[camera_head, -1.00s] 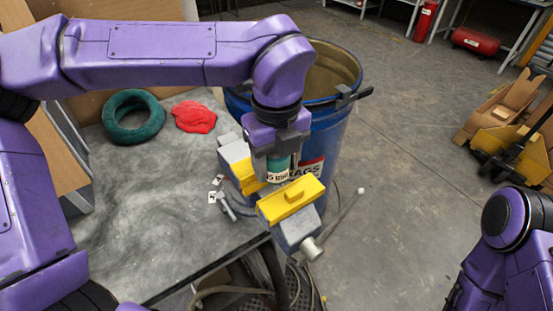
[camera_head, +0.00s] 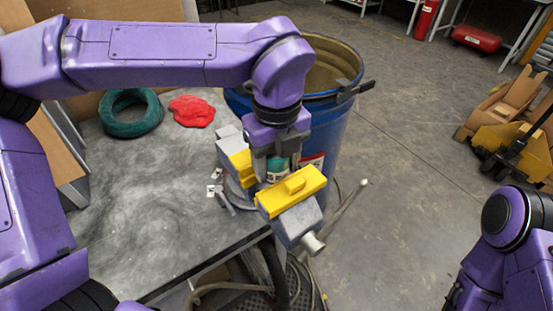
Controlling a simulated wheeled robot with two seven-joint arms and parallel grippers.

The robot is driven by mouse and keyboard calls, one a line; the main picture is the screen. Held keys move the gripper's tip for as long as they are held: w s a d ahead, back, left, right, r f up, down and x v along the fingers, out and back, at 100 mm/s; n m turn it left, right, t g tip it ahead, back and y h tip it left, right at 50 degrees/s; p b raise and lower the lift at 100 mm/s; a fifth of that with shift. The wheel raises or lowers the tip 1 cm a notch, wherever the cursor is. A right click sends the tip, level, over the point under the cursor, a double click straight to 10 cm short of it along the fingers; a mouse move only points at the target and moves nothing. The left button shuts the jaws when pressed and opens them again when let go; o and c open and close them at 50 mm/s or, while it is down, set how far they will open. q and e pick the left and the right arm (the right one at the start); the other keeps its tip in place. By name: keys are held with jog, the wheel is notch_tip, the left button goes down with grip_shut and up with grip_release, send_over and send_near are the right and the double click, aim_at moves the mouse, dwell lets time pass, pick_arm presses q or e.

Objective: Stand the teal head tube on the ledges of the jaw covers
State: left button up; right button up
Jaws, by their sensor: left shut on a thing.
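My left gripper (camera_head: 276,150) points down over the bench vise (camera_head: 302,221) at the table's corner. It is shut on the teal head tube (camera_head: 277,169), which is upright with a pale label low on it. The tube is between the two yellow jaw covers, the near one (camera_head: 292,193) and the far one (camera_head: 241,167). The near cover and the gripper hide its lower end, so I cannot tell whether it touches the ledges. My right arm shows at the lower right; its gripper is not in view.
A grey table (camera_head: 150,215) holds a dark green ring (camera_head: 131,128) and a red cloth (camera_head: 191,111). A blue barrel (camera_head: 333,130) stands right behind the vise. White tags (camera_head: 214,182) lie beside the vise. Open floor is to the right, with a yellow pallet jack (camera_head: 500,150).

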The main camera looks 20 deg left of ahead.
pick_arm(q)
jog(key=shift+f, duration=0.1)
jog(key=o, duration=1.3)
notch_tip(320, 180, up, 11)
jog(key=shift+f, duration=0.2)
